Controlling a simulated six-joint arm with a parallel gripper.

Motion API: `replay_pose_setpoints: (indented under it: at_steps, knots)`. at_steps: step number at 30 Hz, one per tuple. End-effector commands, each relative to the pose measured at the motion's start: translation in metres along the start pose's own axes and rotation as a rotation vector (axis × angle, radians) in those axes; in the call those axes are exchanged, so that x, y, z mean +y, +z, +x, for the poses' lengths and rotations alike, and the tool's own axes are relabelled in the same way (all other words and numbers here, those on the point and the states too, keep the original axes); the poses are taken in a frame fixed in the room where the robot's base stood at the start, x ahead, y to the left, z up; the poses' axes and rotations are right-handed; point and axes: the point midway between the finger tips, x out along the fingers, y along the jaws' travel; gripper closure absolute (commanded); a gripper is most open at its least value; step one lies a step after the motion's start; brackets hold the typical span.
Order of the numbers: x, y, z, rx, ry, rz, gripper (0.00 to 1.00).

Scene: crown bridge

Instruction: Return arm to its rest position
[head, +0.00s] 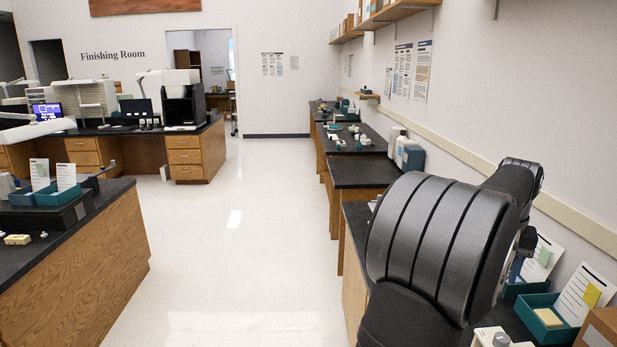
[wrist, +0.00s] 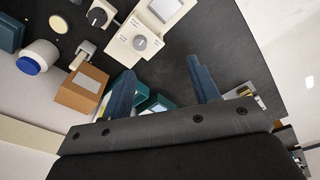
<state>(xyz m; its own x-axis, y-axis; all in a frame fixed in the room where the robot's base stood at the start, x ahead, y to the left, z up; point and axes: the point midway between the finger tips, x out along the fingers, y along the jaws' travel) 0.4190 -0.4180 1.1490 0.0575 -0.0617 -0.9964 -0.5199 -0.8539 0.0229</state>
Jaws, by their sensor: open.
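My gripper (wrist: 160,66) shows in the wrist view with its two dark blue fingers well apart and nothing between them. It is over the dark bench top (wrist: 235,55), with a teal bin (wrist: 158,103) showing between and beyond the fingers. In the head view my black arm fills the lower right, over the right-hand bench, and hides most of the gripper and much of that bench.
White devices with dial knobs (wrist: 141,43), a cardboard box (wrist: 82,90) and a blue-capped white jar (wrist: 38,57) stand close by. Teal trays with cards (head: 548,317) sit beside my arm, near the wall. The aisle floor (head: 235,250) is clear.

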Motion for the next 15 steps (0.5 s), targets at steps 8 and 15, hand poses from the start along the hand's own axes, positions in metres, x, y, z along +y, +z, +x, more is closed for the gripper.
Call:
replay_pose_setpoints:
  at_steps: [8,15]
  knots:
    - [-0.025,0.026,-0.013,0.033,0.005,-0.01,0.45]
    - [-0.036,0.038,-0.017,0.047,0.007,-0.015,0.45]
